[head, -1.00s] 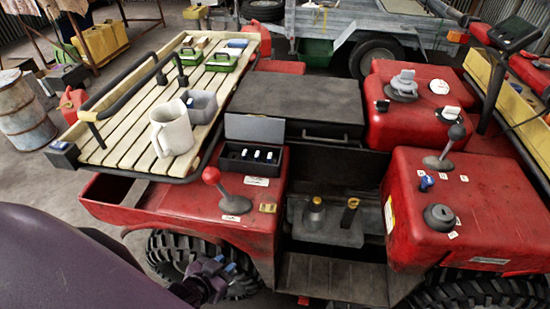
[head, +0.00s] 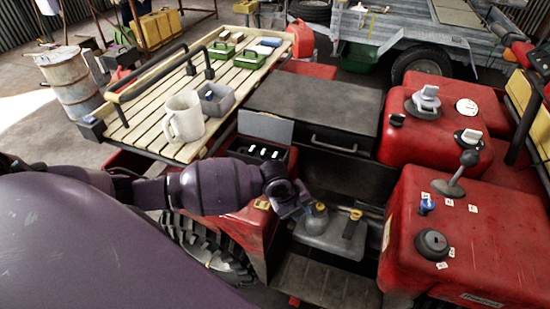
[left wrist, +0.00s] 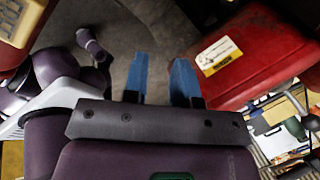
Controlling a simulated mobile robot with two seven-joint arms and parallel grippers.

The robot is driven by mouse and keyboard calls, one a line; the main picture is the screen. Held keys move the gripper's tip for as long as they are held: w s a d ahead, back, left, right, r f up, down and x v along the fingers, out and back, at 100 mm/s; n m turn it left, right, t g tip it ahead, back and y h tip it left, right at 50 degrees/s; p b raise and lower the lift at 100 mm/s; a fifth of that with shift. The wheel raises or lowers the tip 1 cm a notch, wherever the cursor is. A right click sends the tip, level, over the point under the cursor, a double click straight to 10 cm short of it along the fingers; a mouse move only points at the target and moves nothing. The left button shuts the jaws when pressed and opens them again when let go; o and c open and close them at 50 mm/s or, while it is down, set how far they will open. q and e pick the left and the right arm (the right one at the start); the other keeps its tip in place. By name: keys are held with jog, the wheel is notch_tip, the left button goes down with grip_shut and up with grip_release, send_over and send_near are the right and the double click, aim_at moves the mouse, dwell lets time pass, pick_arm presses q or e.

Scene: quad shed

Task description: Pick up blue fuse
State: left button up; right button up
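No blue fuse can be made out for certain. A small blue piece (head: 209,95) lies in a grey bin (head: 222,101) on the slatted rack, and a small blue part (head: 426,205) stands on the right red body panel; I cannot tell whether either is a fuse. A dark open box (head: 236,152) on the red quad holds several white-topped pieces. My left gripper (head: 298,207) is right of and below that box, by a grey container. In the left wrist view, its blue fingers (left wrist: 161,78) are apart with nothing between them. My right gripper is not in view.
A gear lever (head: 458,175) rises from the right panel. A dark lidded case (head: 315,100) sits mid-quad.

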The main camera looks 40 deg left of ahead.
pick_arm(q)
jog(key=w+a+r+m+g+y, duration=0.1)
jog(key=w+a+r+m+y, duration=0.1)
jog(key=w+a+r+m, duration=0.5)
jog(key=m+g+y, duration=0.1)
jog(key=m+y, duration=0.1)
send_near(275, 155)
jog(key=f, duration=0.3)
jog(key=w+f, duration=0.1)
jog(key=f, duration=0.5)
jog(key=shift+w+a+f, duration=0.15)
jog(key=shift+w+a, duration=0.05)
grip_shut()
